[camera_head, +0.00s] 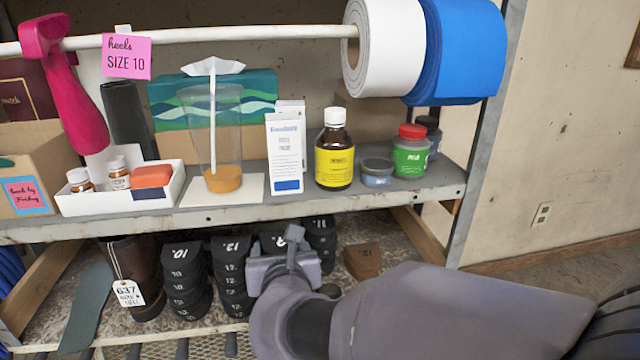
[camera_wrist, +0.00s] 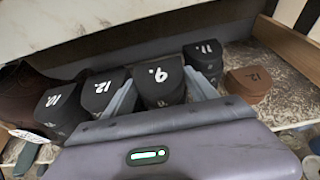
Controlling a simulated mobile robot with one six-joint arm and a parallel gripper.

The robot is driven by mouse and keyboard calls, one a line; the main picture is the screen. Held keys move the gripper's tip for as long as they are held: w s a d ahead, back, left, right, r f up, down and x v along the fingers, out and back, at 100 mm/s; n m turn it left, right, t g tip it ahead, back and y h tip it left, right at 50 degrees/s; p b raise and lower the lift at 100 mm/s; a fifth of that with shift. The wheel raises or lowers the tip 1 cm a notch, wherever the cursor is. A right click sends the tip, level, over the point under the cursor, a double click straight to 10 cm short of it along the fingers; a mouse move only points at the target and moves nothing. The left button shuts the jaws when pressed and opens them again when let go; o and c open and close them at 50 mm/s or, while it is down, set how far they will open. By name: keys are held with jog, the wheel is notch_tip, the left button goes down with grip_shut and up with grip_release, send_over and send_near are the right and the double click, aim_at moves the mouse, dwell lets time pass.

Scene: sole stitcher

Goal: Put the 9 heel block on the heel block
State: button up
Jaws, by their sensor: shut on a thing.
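The black heel block marked 9 (camera_wrist: 162,84) is between the two fingers of my gripper (camera_wrist: 159,76) in the wrist view, and the gripper is shut on it. In the head view, my gripper (camera_head: 276,256) hides most of the 9 block (camera_head: 271,241). Black heel block stacks marked 10 (camera_head: 183,262) and 12 (camera_head: 231,250) stand to its left, and one marked 11 (camera_wrist: 205,50) stands to its right. A brown heel block marked 12 (camera_head: 362,261) sits apart at the far right. I cannot tell whether the 9 block touches anything beneath it.
A grey shelf (camera_head: 240,214) with bottles, jars and boxes runs just above the blocks, leaving little height. A brown boot (camera_head: 138,270) with a 637 tag stands left of the stacks. The lower shelf is bare around the brown block.

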jog(key=shift+f, duration=0.2)
jog(key=shift+r, duration=0.1)
jog(key=shift+s, duration=0.1)
jog(key=shift+f, duration=0.2)
jog(key=o, duration=0.8)
